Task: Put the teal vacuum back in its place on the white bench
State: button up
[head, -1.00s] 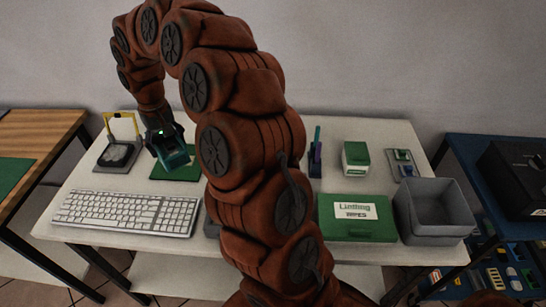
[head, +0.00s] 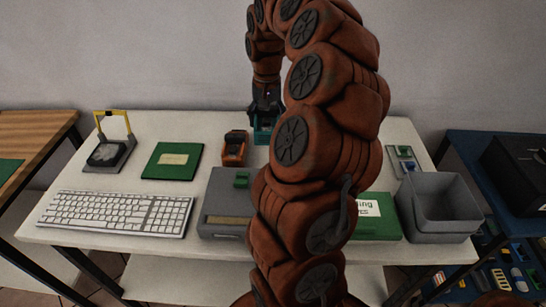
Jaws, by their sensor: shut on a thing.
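My gripper (head: 265,110) hangs at the back middle of the white bench (head: 320,261). It is shut on the teal vacuum (head: 263,136), which shows as a small teal body just below the black gripper. My own arm covers the vacuum's right side. I cannot tell whether the vacuum touches the bench top. An orange and black device (head: 233,150) stands just left of the vacuum.
A grey case (head: 222,198) with a green piece on it lies in front, beside a keyboard (head: 120,215). A green pad (head: 172,160) and a yellow-framed stand (head: 110,150) are left. A green box (head: 380,222) and grey bin (head: 437,207) are right. My arm hides the middle right.

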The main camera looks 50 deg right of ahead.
jog(key=shift+s+d+f, duration=0.1)
jog(key=shift+s+d, duration=0.35)
jog(key=shift+s, duration=0.05)
jog(key=shift+f, duration=0.25)
jog(key=shift+f+p, duration=0.8)
jog(key=shift+f, duration=3.9)
jog(key=shift+f, duration=0.15)
jog(key=o, duration=1)
